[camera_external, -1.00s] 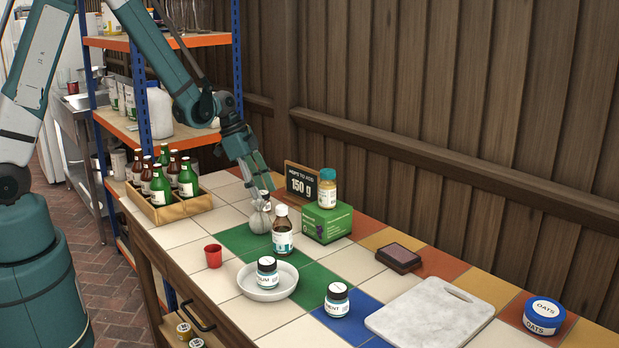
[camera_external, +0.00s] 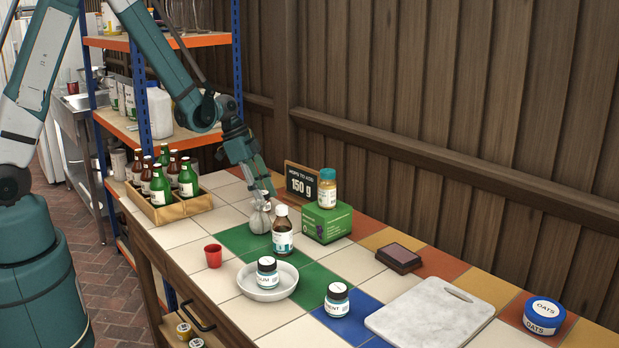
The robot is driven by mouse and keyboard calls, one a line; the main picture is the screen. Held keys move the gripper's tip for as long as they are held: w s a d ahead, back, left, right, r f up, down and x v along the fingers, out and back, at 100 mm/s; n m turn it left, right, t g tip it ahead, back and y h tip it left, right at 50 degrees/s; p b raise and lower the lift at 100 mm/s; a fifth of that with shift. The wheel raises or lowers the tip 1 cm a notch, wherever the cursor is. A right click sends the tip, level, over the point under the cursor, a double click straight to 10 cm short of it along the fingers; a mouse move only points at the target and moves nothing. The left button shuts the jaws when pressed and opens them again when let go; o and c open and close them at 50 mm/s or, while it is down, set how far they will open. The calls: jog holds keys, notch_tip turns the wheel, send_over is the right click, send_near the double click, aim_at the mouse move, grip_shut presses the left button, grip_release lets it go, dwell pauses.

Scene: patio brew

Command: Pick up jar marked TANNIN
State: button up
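No label in view can be read as TANNIN. My gripper (camera_external: 262,204) points down at a small pale round object (camera_external: 259,221), left of a brown bottle (camera_external: 282,232). Whether the fingers are open or shut cannot be made out.
A crate of bottles (camera_external: 184,209) stands at the left and a red cup (camera_external: 213,256) near the front edge. A sign reading "150 g" (camera_external: 303,183) is behind the green box. A marble board (camera_external: 428,312), brown pad (camera_external: 398,258) and OATS tub (camera_external: 543,315) are at the right.

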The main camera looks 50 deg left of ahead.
jog(key=shift+r, duration=0.2)
jog(key=shift+r+p, duration=1)
jog(key=shift+r, duration=3.8)
